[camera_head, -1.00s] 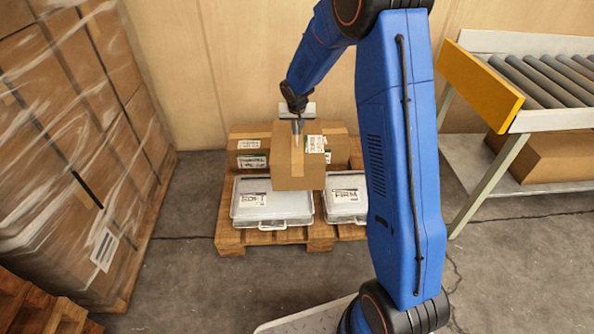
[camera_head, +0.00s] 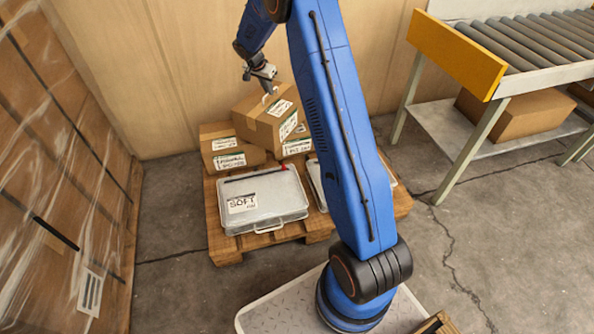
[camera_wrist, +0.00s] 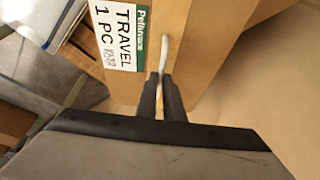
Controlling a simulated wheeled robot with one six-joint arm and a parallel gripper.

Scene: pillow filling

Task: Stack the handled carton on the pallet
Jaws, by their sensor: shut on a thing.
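The handled carton (camera_head: 258,122) is a brown box with tape and a white label. In the wrist view its label on the carton (camera_wrist: 185,25) reads "TRAVEL 1 PC". My gripper (camera_head: 269,90) is shut on its white handle (camera_wrist: 165,50), the fingertips (camera_wrist: 163,95) meeting around it. The carton hangs tilted in front of or over the back row of the wooden pallet (camera_head: 319,229); I cannot tell whether it touches the boxes below. Two brown cartons, left (camera_head: 225,148) and right (camera_head: 297,145), stand at the pallet's back.
A flat clear case (camera_head: 262,205) labelled "SOFT" lies at the pallet's front left. A second case (camera_head: 315,180) is partly hidden by my arm. Wrapped cartons (camera_head: 60,170) stand left. A roller conveyor (camera_head: 530,45) stands right. Wooden wall behind; floor is clear between pallet and conveyor.

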